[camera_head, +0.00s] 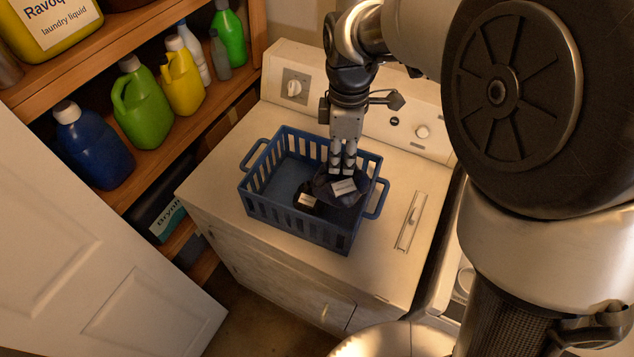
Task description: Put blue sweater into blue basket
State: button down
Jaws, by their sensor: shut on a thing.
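The blue basket (300,222) stands on top of a white machine, with slatted sides and a handle at each end. My gripper (342,170) points down into the right part of the basket. It is shut on a dark blue bundled cloth, the blue sweater (349,199), which shows a pale label. The sweater is inside the basket's outline, near its right wall; whether it touches the basket floor I cannot tell. A small dark item with a pale label (306,201) lies beside it to the left, and I cannot tell if it is part of the sweater.
The white machine (230,205) has a knob panel at its back. Wooden shelves (150,165) on the left hold several bottles, including a blue jug (92,147) and a green jug (141,104). A white door (80,230) stands at the lower left.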

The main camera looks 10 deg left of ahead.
jog(key=shift+w+f, duration=0.3)
jog(key=shift+f, duration=0.3)
jog(key=shift+w+f, duration=0.25)
jog(key=shift+f, duration=0.3)
jog(key=shift+s+f+b, duration=0.15)
jog(key=shift+f+b, duration=0.95)
jog(key=shift+f, duration=3.4)
jog(key=shift+s+f+b, duration=0.1)
jog(key=shift+f+b, duration=1)
jog(key=shift+f, duration=3.35)
jog(key=shift+r, duration=0.1)
jog(key=c, duration=1.9)
grip_release()
jog(key=shift+f, duration=0.2)
jog(key=o, duration=0.5)
jog(key=shift+c, duration=0.2)
